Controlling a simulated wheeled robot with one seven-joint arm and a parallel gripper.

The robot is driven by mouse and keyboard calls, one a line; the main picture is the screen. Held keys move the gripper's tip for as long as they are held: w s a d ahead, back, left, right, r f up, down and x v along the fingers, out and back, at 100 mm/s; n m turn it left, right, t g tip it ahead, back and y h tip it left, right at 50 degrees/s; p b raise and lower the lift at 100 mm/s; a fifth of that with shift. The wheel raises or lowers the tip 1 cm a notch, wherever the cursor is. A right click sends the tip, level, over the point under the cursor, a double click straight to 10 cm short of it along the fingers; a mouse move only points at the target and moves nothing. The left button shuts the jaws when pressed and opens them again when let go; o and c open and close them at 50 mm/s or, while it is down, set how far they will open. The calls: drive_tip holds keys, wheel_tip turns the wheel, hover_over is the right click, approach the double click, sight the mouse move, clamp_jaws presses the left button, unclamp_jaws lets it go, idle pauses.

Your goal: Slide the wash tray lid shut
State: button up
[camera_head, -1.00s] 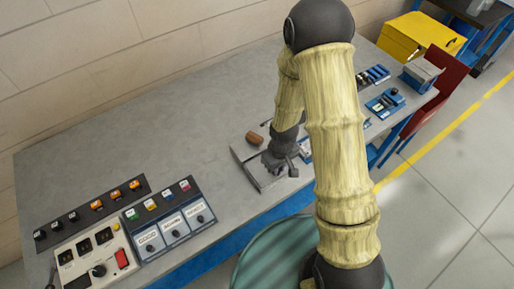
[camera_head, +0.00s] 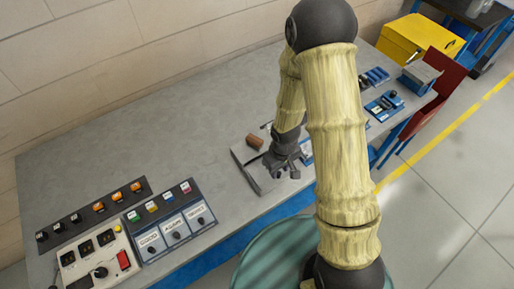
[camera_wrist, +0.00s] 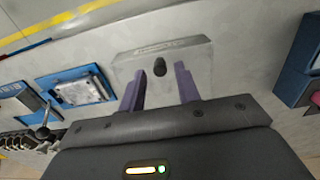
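The wash tray (camera_head: 250,174) is a low grey box at the bench's front edge in the head view. My gripper (camera_head: 286,172) is over its right side and hides part of it. In the wrist view a flat light-grey plate, seemingly the lid (camera_wrist: 190,58), has faint lettering and a dark round knob (camera_wrist: 160,67). My gripper (camera_wrist: 160,82) is open there, its two purple fingers apart with the knob between and slightly beyond their tips. I cannot tell whether a finger touches the knob, or how far the lid is open.
Control panels with switches (camera_head: 172,225) stand at the left front. In the wrist view a blue fixture with a silver part (camera_wrist: 78,90) is left of the plate. The bench's back left is clear.

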drive_tip(key=shift+r+p, duration=2)
drive_tip(key=shift+r, duration=0.75)
drive_tip(key=shift+w+d+r, duration=0.1)
drive_tip(key=shift+d+r, duration=0.05)
drive_tip(key=shift+r, duration=0.15)
drive_tip(key=s+d+r+m+t+b, duration=0.1)
drive_tip(key=s+d+r+m, duration=0.1)
drive_tip(key=r, duration=0.6)
drive_tip(key=s+d+r+m+t, duration=0.1)
drive_tip(key=s+d+r+m, duration=0.2)
drive_tip(key=d+r, duration=0.3)
wheel_tip(320, 180, up, 3)
drive_tip(key=shift+r+m+t+b, duration=0.1)
drive_tip(key=shift+m+t+b, duration=0.25)
drive_tip(key=shift+m, duration=0.55)
drive_tip(key=shift+s+d, duration=0.1)
drive_tip(key=shift+d, duration=0.05)
